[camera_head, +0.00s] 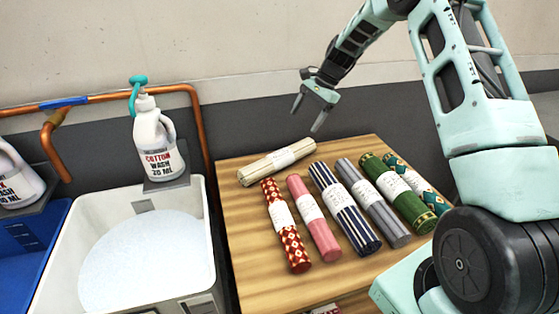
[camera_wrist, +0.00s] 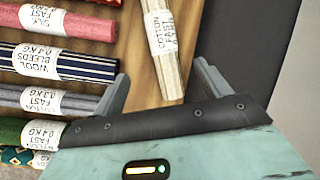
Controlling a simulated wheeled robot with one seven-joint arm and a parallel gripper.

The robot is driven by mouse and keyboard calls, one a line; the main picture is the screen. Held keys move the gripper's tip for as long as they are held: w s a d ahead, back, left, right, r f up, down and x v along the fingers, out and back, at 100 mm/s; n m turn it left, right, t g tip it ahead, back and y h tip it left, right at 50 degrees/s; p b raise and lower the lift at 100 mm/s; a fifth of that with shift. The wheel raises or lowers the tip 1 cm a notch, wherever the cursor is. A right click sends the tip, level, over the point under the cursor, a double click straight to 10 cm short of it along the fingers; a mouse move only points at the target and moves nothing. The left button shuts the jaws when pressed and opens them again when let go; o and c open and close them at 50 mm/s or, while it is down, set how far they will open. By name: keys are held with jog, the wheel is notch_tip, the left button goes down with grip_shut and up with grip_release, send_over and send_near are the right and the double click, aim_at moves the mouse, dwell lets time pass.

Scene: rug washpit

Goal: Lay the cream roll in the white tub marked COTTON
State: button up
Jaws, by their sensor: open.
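The cream roll (camera_head: 257,171) lies at the back left of the wooden table, with a white paper band around it. In the wrist view the cream roll (camera_wrist: 174,82) shows its band, which reads COTTON FAST. My gripper (camera_head: 308,115) is open and empty, above and behind the roll's right end. In the wrist view the roll reaches into the space between the open fingers (camera_wrist: 160,75), below them. The white tub (camera_head: 64,262) stands left of the table, holding a pale round surface. I cannot read the tub's own tag; a bottle behind it reads COTTON WASH.
Several other banded rolls, including red (camera_head: 287,238), pink (camera_head: 321,236) and blue-striped (camera_head: 354,226), lie side by side on the table (camera_head: 245,270). The COTTON WASH bottle (camera_head: 158,140) stands on the tub's back ledge. A copper pipe (camera_head: 197,125) runs between tub and table. A blue tub (camera_head: 52,222) is far left.

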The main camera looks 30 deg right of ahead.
jog(key=p, duration=0.1)
send_near(282, 154)
jog(key=x, duration=0.5)
jog(key=shift+d+f, duration=0.35)
jog(key=shift+a+p+x, duration=0.2)
jog(key=shift+p+x, duration=0.1)
jog(key=shift+x, duration=1.15)
jog(key=shift+a+p+x, duration=0.2)
jog(key=shift+p+x, duration=0.05)
jog(key=shift+x, duration=1.25)
jog(key=shift+r, duration=0.2)
jog(key=shift+c, duration=0.4)
jog(key=c, duration=1.3)
